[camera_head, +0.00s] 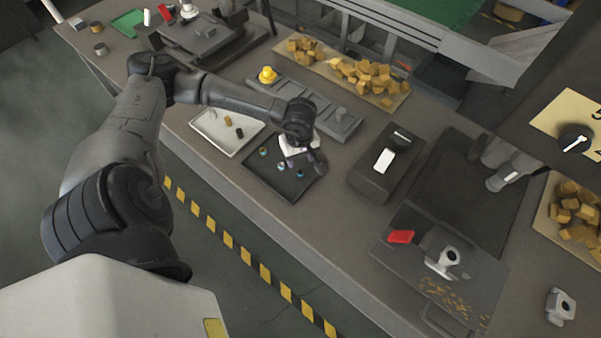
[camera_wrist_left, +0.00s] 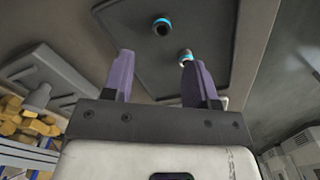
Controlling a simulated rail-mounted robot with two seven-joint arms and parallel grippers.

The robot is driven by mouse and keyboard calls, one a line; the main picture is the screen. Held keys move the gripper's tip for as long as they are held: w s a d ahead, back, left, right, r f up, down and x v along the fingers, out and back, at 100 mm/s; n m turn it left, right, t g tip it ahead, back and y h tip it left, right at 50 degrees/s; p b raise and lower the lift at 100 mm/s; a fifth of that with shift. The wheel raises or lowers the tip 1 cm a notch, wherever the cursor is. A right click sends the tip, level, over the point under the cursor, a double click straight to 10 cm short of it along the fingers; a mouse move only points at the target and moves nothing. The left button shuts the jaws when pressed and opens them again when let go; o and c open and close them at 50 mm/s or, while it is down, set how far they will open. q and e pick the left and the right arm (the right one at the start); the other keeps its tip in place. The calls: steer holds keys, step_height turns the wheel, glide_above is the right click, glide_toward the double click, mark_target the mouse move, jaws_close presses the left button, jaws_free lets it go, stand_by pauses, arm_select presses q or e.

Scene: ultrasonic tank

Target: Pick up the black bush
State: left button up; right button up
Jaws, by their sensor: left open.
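A small black cylinder, which looks like the black bush (camera_head: 239,133), lies in the white tray (camera_head: 210,146) beside a brown cylinder (camera_head: 228,121). Next to it on the right is a dark tray (camera_head: 257,174) with several small teal-ringed parts (camera_head: 263,152). My left gripper (camera_head: 303,164) is over the dark tray, to the right of the black bush, with nothing visible between its fingers. In the left wrist view its two purple fingers (camera_wrist_left: 157,62) are apart. One teal-ringed part (camera_wrist_left: 185,56) appears by the right fingertip and another (camera_wrist_left: 161,27) farther up. My right gripper is not seen.
A long grey holder (camera_head: 318,110) with a yellow knob (camera_head: 267,75) is behind the trays. A black box (camera_head: 385,165) stands to the right. The bench front edge runs below the trays.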

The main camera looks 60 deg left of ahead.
mark_target(300, 172)
arm_select(q)
steer(key=shift+s+d+f, duration=0.1)
steer(key=shift+d+f, duration=0.15)
steer(key=shift+f, duration=1.4)
steer(key=shift+d+f, duration=0.2)
steer(key=shift+f, duration=1.45)
jaws_close()
